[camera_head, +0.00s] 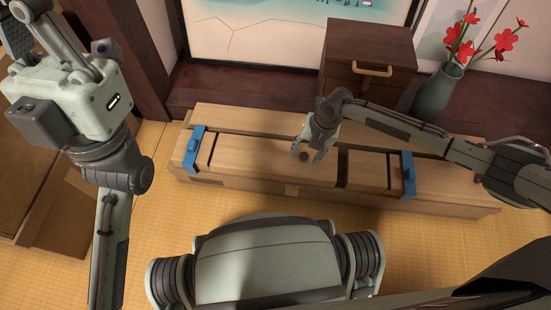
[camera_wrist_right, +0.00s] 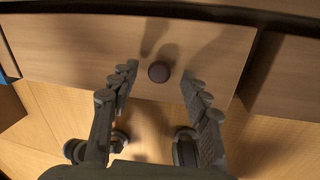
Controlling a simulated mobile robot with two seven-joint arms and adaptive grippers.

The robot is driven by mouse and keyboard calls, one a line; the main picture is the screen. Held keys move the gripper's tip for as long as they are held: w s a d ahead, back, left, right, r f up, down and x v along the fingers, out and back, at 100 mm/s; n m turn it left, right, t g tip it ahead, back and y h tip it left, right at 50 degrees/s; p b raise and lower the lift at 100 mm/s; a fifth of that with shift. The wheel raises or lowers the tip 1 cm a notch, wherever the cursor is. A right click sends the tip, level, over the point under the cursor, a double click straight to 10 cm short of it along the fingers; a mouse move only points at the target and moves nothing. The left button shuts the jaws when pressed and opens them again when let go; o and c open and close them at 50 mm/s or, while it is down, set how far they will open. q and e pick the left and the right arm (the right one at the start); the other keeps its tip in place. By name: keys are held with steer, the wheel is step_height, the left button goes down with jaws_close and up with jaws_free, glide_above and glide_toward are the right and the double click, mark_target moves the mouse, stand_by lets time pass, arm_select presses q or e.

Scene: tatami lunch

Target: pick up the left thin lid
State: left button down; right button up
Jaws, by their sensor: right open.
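A pale wooden lid (camera_head: 245,157) with a small dark round knob lies on the long low wooden box, left of its middle. In the right wrist view the lid (camera_wrist_right: 80,50) fills the upper middle, and its knob (camera_wrist_right: 158,72) sits between my fingertips. My right gripper (camera_head: 306,153) is open over the knob. Its two fingers (camera_wrist_right: 158,85) stand on either side of the knob with clear gaps, not touching it in this view. My left gripper (camera_head: 22,25) is raised at the top left, partly cut off, away from the box; its jaws are unclear.
The long wooden box (camera_head: 440,193) has blue clips (camera_head: 193,148) at left and right (camera_head: 408,175). A narrower panel (camera_head: 366,170) lies right of the lid across a dark gap. Behind stand a dark drawer cabinet (camera_head: 365,45) and a vase (camera_head: 437,90) with red flowers. Tatami is clear in front.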

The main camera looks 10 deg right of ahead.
steer(key=shift+a+f, duration=0.1)
steer(key=shift+f, duration=0.35)
steer(key=shift+c, duration=0.2)
jaws_close()
steer(key=shift+w+r, duration=0.1)
steer(key=shift+r, duration=0.1)
